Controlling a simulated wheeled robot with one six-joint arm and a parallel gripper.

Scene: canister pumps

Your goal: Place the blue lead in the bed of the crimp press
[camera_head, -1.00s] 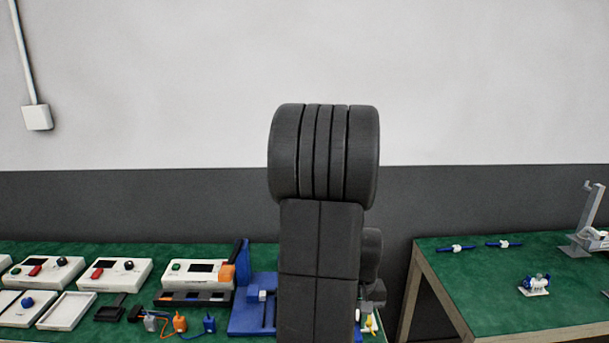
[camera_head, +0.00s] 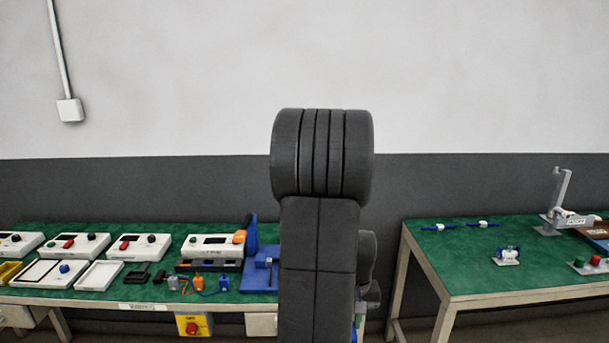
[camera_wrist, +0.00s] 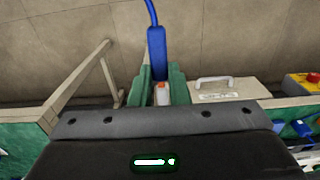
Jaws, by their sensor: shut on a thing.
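In the wrist view, my gripper (camera_wrist: 160,92) has its green fingers closed around a blue lead (camera_wrist: 157,50). Its thick blue sleeve rises above the fingers and a thin cable leads up out of view. A white and orange end shows between the fingers. In the head view my arm hides the gripper. A grey upright stand with a lever-like arm (camera_head: 558,205), which looks like the crimp press, stands at the back of the right bench, well away from my arm. Its bed is too small to make out.
The left bench (camera_head: 140,304) carries several white instrument boxes, trays and a blue fixture (camera_head: 262,272). A gap of floor separates the benches.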

